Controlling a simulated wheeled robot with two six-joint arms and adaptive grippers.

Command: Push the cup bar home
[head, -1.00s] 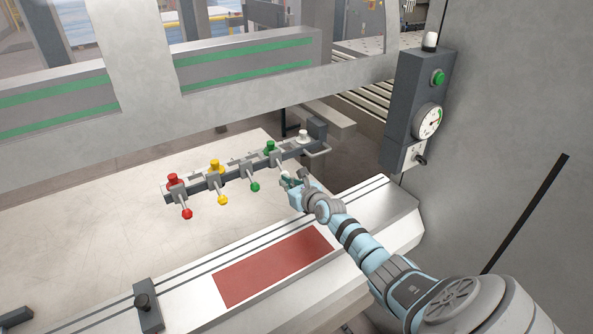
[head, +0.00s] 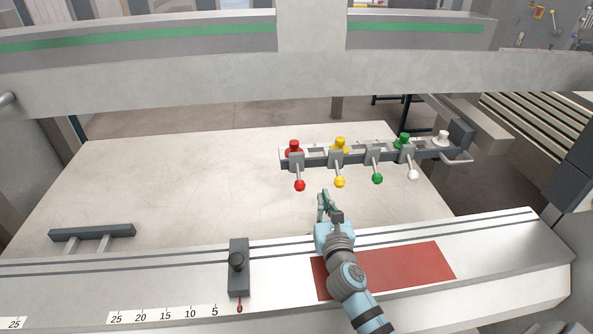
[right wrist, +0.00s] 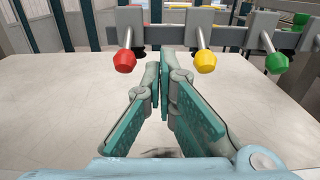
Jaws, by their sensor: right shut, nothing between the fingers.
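The cup bar (head: 358,158) is a dark grey rail at the right of the pale table. It carries red, yellow, green and white cups on top and small levers with coloured knobs along its front. A block and a handle (head: 459,158) are at its right end. My right gripper (head: 325,194) is shut and empty, in front of the bar, below and between the red knob (head: 300,185) and yellow knob (head: 340,182). In the right wrist view its fingers (right wrist: 163,58) point between the red knob (right wrist: 124,61) and yellow knob (right wrist: 205,61), apart from both. My left gripper is not in view.
The pale table (head: 170,180) is clear left of the bar. A front ledge holds a red mat (head: 425,265), a black-knobbed stop (head: 238,268) and a scale (head: 165,314). A grey bracket (head: 92,232) lies left.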

